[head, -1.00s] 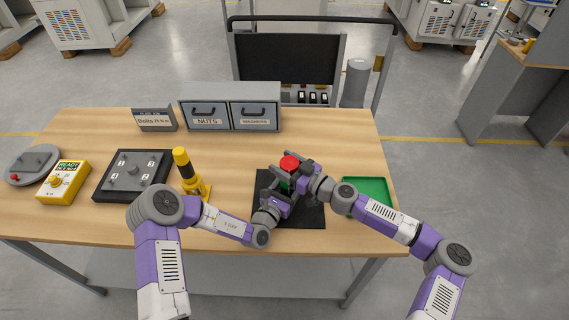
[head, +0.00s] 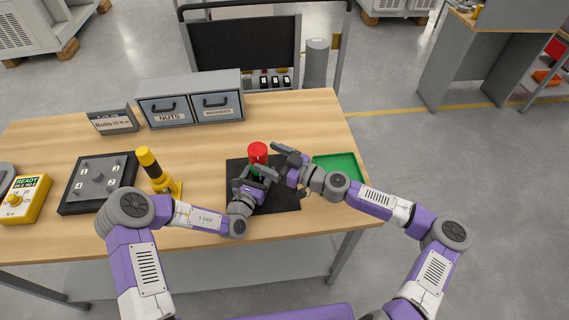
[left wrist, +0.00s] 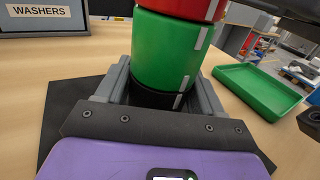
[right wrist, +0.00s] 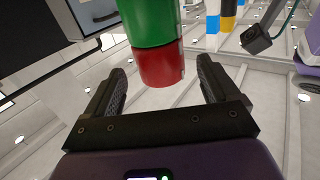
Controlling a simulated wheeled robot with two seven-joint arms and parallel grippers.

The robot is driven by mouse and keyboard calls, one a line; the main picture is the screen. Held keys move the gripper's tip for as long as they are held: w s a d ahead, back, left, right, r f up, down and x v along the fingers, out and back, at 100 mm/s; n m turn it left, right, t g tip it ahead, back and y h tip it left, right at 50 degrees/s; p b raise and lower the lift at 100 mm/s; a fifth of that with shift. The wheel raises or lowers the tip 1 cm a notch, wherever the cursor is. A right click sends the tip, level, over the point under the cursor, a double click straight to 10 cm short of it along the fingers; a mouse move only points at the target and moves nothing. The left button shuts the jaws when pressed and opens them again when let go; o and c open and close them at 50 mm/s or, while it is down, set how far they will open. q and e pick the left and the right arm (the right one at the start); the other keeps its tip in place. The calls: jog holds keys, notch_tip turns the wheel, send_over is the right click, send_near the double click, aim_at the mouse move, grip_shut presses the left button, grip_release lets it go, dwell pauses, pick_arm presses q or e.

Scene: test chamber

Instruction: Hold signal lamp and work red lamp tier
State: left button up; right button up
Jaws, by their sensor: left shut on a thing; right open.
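The signal lamp stands upright over the black mat (head: 283,200). It has a red lamp tier (head: 258,151) on top, a green tier (left wrist: 166,50) below it and a black base part (left wrist: 155,97) at the bottom. White marks on the red and green tiers show in the left wrist view. My left gripper (head: 249,187) is shut on the lamp's low black part. My right gripper (head: 287,168) is open, just right of the lamp. In the right wrist view the red tier (right wrist: 162,66) lies ahead between the open fingers, with gaps at both sides.
A green tray (head: 338,167) lies right of the mat. A yellow and black tool (head: 152,167), a numbered plate (head: 97,182) and a yellow READY box (head: 25,199) stand to the left. Drawers (head: 190,98) marked NUTS and WASHERS stand behind. Bare table lies between.

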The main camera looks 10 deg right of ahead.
jog(key=v, duration=0.5)
jog(key=shift+s+d, duration=0.2)
jog(key=shift+d, duration=0.05)
pick_arm(q)
jog(key=o, duration=1.4)
